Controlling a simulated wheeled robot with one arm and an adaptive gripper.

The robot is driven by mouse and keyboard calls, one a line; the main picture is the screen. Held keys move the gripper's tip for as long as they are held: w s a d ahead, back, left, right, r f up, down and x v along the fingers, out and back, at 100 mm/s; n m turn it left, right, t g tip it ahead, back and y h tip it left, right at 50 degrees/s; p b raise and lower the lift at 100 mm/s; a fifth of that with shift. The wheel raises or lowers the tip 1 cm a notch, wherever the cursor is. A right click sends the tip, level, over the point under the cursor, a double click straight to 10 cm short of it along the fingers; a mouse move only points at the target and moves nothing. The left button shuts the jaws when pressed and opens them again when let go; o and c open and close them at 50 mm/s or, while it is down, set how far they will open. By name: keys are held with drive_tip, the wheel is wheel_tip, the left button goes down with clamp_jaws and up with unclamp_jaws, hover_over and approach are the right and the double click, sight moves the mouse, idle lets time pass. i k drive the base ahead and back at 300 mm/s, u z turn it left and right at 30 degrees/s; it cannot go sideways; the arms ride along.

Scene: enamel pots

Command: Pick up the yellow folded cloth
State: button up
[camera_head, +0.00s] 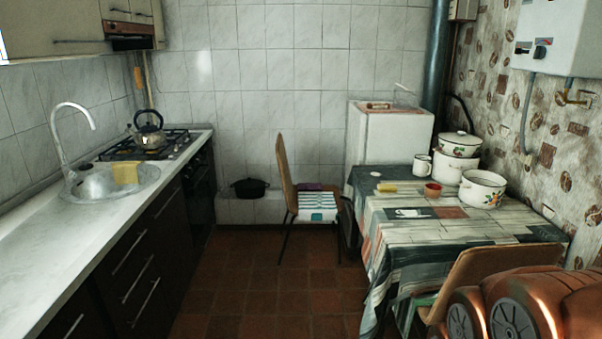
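A yellow, roughly rectangular piece (125,173) that looks like a folded cloth is at the right side of the round metal sink (96,185). I cannot tell whether it hangs over the sink's rim or rests on it. A smaller flat yellow piece (387,187) lies on the far part of the table at the right; from here I cannot tell whether it is cloth or a sponge. My gripper is not in view; only copper-coloured parts of my arm show at the lower right.
The table (440,229) holds enamel pots (482,189), a white mug (422,167) and a red cup (433,190). A chair (288,175) stands by its left side, another (500,262) at the front. A kettle (149,133) sits on the stove. The tiled floor between counter and table is clear.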

sight(382, 187)
drive_tip(key=u, duration=0.5)
drive_tip(key=i, duration=2.65)
drive_tip(key=z, duration=0.85)
drive_tip(key=i, duration=1.35)
drive_tip(key=z, duration=0.2)
